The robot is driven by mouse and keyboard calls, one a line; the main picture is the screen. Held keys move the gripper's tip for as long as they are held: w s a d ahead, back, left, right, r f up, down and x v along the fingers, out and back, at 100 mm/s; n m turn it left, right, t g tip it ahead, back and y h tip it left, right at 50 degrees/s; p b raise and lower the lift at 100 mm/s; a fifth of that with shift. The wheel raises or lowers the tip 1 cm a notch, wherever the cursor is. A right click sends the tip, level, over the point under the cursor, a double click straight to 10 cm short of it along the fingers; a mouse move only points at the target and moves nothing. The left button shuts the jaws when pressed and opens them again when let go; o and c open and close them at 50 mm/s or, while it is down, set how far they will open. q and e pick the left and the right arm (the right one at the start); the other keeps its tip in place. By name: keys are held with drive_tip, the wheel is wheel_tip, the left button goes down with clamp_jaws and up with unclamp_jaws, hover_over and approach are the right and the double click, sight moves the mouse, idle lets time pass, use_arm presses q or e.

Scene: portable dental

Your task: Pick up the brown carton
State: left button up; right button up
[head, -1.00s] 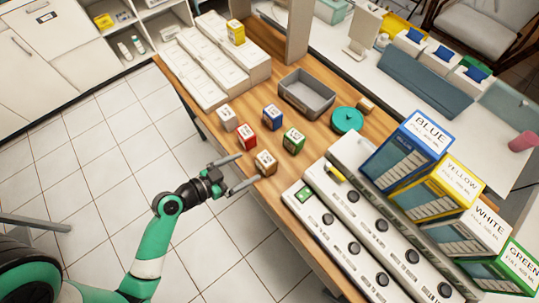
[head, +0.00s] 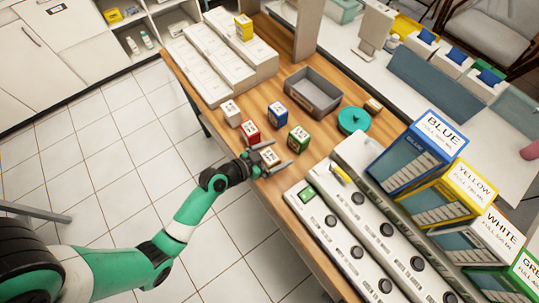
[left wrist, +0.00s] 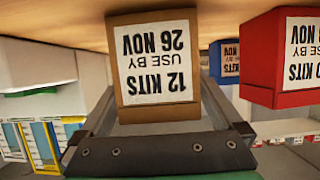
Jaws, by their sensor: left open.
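The brown carton (head: 269,157) stands on the wooden table near its front edge. In the left wrist view the brown carton (left wrist: 155,65) appears upside down, with a white label reading "12 KITS USE BY 26 NOV". My left gripper (head: 272,159) is open, with one finger on each side of the carton. In the left wrist view the gripper (left wrist: 157,110) has its fingers left and right of the carton; I cannot tell whether they touch it. My right gripper is not in view.
A red carton (head: 250,132), a green carton (head: 298,138), a blue carton (head: 276,114) and a white carton (head: 231,112) stand close behind. A grey bin (head: 313,92) and a teal round lid (head: 353,120) lie farther back. A white device with knobs (head: 338,226) is to the right.

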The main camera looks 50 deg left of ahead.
use_arm(q)
drive_tip(key=c, duration=1.3)
drive_tip(key=shift+s, duration=0.1)
drive_tip(key=shift+r, duration=0.15)
drive_tip(key=shift+r+p, duration=0.3)
wheel_tip(320, 180, up, 3)
drive_tip(key=shift+f+p, duration=0.2)
drive_tip(key=shift+p, duration=0.5)
drive_tip(key=s+a+r, duration=0.1)
drive_tip(key=r, duration=0.1)
drive_tip(key=s+a+r+p, duration=0.1)
drive_tip(key=r, duration=0.1)
drive_tip(key=s+r+p, duration=0.1)
drive_tip(key=s+r, duration=0.1)
drive_tip(key=shift+a, duration=0.4)
drive_tip(key=s+a+r+p, duration=0.1)
drive_tip(key=s+p, duration=0.1)
drive_tip(key=p, duration=0.3)
drive_tip(key=s+a+r+p, duration=0.1)
drive_tip(key=s+a+p, duration=0.1)
drive_tip(key=p, duration=0.3)
drive_tip(key=s+a+r+p, duration=0.1)
drive_tip(key=s+p, duration=0.2)
drive_tip(key=p, duration=0.2)
drive_tip(key=shift+s+a+r, duration=0.3)
drive_tip(key=shift+s+a, duration=0.05)
drive_tip(key=shift+s, duration=0.05)
